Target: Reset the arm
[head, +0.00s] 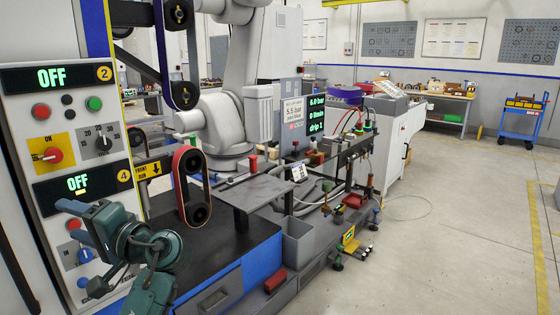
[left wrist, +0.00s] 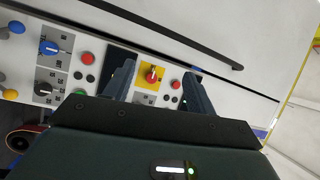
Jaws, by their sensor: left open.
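My left gripper (head: 82,210) is in front of the lower part of a white control panel (head: 20,133) at the left of the head view. In the left wrist view my left gripper (left wrist: 158,80) is open and empty. A red knob on a yellow plate (left wrist: 152,74) shows between its fingers; I cannot tell whether they touch the panel. The head view shows a red knob on a yellow plate (head: 53,155) in the upper section. Both panel displays read OFF. A large pale robot arm (head: 215,120) stands behind the bench. My right gripper is not in view.
A belt unit (head: 192,185) and a grey plate (head: 255,192) stand on the dark bench right of my gripper. A gauge display (head: 317,115) and a pipe rack lie beyond. The floor (head: 470,220) at right is mostly clear. A blue cart (head: 520,118) stands far right.

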